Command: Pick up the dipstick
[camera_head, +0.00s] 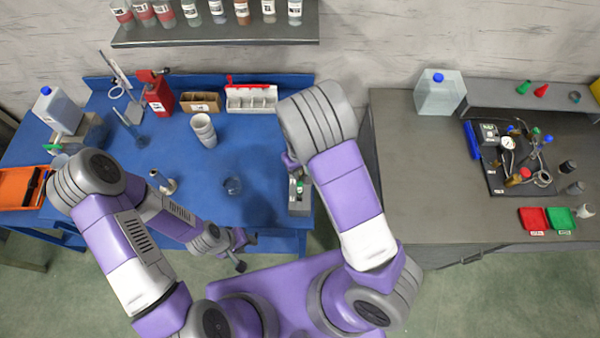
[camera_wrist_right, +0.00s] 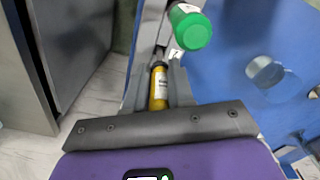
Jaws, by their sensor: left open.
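In the right wrist view a yellow cylinder with a white label (camera_wrist_right: 158,88), seemingly the dipstick's handle, stands between the fingers of my right gripper (camera_wrist_right: 160,78). The grey fingers lie close along both its sides, and the gripper appears shut on it. Its far end runs into a narrow grey part and is hard to make out. In the head view my right arm hides this gripper and the handle. My left gripper (camera_head: 246,252) is open and empty in front of the blue table's near edge.
A green-capped bottle (camera_wrist_right: 190,30) is just beyond my right fingers. A narrow grey tray (camera_head: 299,207) stands at the blue table's (camera_head: 215,170) right edge. A gap separates the grey bench (camera_head: 430,200).

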